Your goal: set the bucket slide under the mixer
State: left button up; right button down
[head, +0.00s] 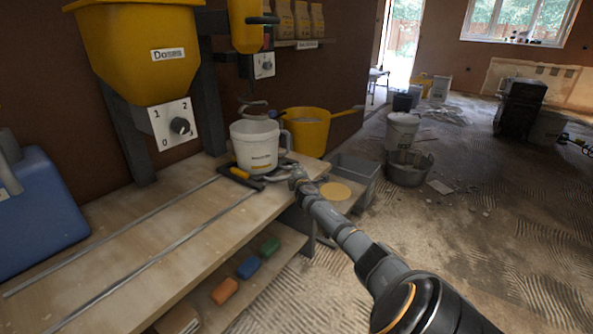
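The bucket slide (243,179), a dark carriage with a yellow grip, sits at the far end of two metal rails (150,262) on the wooden bench. A white bucket (253,150) with a handle and a yellow mark stands upright on it. The yellow mixer (245,28) hangs above, with its stirrer (257,106) just over the bucket's rim. My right gripper (285,176) is at the slide's right side, close to the bucket's base. Whether it touches the slide, and its finger opening, are too small to tell. My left gripper is out of view.
A yellow doser hopper (135,50) with a dial hangs over the bench's left part. A blue canister (35,212) stands at the left edge. A yellow tub (307,132) is behind the bucket. Coloured blocks (248,267) lie on the lower shelf. The rails' near stretch is clear.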

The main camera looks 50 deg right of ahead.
jog(key=c, duration=1.7)
grip_release()
jog(key=shift+d+r, duration=0.15)
jog(key=o, duration=0.4)
jog(key=shift+d+f, duration=0.15)
jog(key=shift+f, duration=0.05)
jog(key=shift+s, duration=0.1)
jog(key=v, duration=1.2)
jog(key=shift+r, duration=0.1)
